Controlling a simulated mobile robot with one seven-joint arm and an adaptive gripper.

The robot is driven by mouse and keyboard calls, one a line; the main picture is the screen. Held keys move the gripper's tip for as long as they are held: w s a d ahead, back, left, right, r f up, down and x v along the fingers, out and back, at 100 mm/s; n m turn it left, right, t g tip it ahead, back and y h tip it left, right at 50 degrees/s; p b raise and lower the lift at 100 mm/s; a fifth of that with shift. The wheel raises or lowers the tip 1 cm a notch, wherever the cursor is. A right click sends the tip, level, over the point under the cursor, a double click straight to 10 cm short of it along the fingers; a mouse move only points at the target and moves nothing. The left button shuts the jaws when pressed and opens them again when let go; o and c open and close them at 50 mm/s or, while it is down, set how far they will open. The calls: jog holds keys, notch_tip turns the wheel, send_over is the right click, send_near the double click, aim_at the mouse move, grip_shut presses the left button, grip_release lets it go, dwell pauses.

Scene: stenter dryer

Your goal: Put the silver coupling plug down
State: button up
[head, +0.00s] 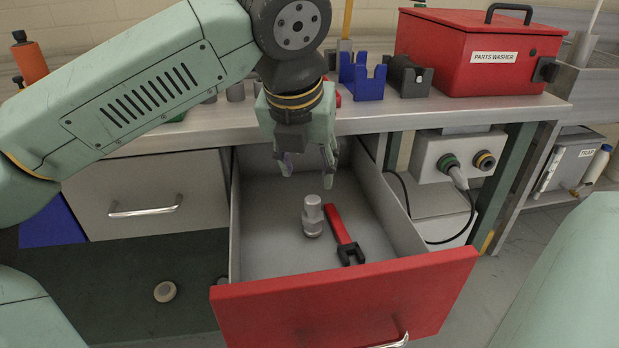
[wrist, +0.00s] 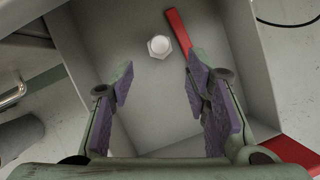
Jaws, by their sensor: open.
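The silver coupling plug (head: 313,215) stands upright on the floor of the open drawer (head: 265,240), just left of a red wrench-like tool. It also shows in the wrist view (wrist: 159,46), ahead of and between the fingers, seen from above. My gripper (head: 308,168) is open and empty above the back part of the drawer. In the wrist view its two purple-padded fingers (wrist: 163,95) are wide apart, with nothing between them. The plug is clear of both fingers.
The red tool (head: 342,232) with a black forked end lies in the drawer. The drawer has a red front (head: 345,300). A red parts washer (head: 478,50), blue holder (head: 362,78) and dark grey block (head: 408,76) stand on the bench above. A round knob-like piece (head: 165,291) lies below left.

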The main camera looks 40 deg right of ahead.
jog(key=shift+s+a+r, duration=0.1)
jog(key=shift+a+r, duration=0.05)
jog(key=shift+r, duration=0.35)
